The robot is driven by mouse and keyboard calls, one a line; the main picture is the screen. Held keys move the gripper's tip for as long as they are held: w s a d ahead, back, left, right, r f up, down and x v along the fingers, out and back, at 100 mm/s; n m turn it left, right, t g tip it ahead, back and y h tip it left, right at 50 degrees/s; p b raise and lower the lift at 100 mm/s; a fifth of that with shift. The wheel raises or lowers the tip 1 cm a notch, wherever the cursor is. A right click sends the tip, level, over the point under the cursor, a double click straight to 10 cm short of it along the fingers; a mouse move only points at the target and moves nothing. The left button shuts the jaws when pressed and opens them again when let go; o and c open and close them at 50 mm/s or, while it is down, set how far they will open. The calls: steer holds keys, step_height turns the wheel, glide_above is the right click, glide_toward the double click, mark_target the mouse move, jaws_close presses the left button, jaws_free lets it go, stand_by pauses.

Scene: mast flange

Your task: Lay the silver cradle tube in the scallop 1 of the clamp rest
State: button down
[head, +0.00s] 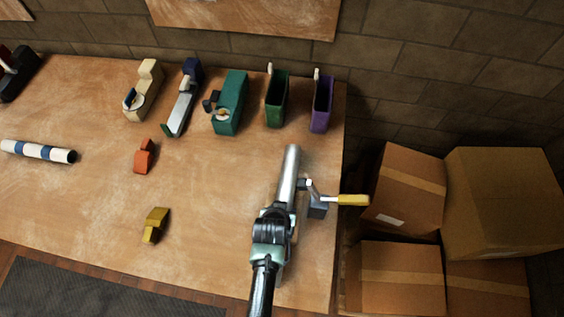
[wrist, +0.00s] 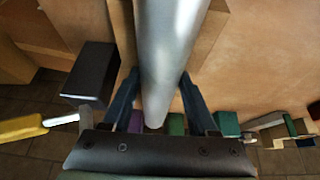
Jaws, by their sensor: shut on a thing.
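The silver tube (head: 290,170) is held in my gripper (head: 277,217) over the right part of the table, its far end pointing away from me. In the wrist view the tube (wrist: 170,50) runs between the two dark fingers (wrist: 158,92), which are shut on it. A dark grey block with a yellow-handled lever (head: 318,209), seemingly the clamp rest, is just right of the tube. The block (wrist: 92,72) shows left of the tube in the wrist view. A brown surface lies behind the tube there. No scallop is clearly visible; tube and gripper hide the area beneath.
A beige tape dispenser (head: 143,90), a blue-grey stapler-like item (head: 183,100), a green dispenser (head: 230,103) and green (head: 277,102) and purple (head: 321,105) holders line the back. Orange (head: 145,156) and yellow (head: 155,225) pieces and a striped tube (head: 38,151) lie left. Boxes (head: 403,190) stand right.

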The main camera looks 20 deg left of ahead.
steer(key=shift+c, duration=0.5)
jaws_free()
steer(key=shift+f, duration=0.1)
steer(key=shift+s, duration=0.1)
steer(key=shift+s+a+f, duration=0.1)
steer(key=shift+s+a, duration=0.05)
steer(key=v, duration=1.3)
steer(key=shift+w+d+r, duration=0.2)
steer(key=shift+w+d, duration=0.1)
steer(key=shift+w, duration=0.05)
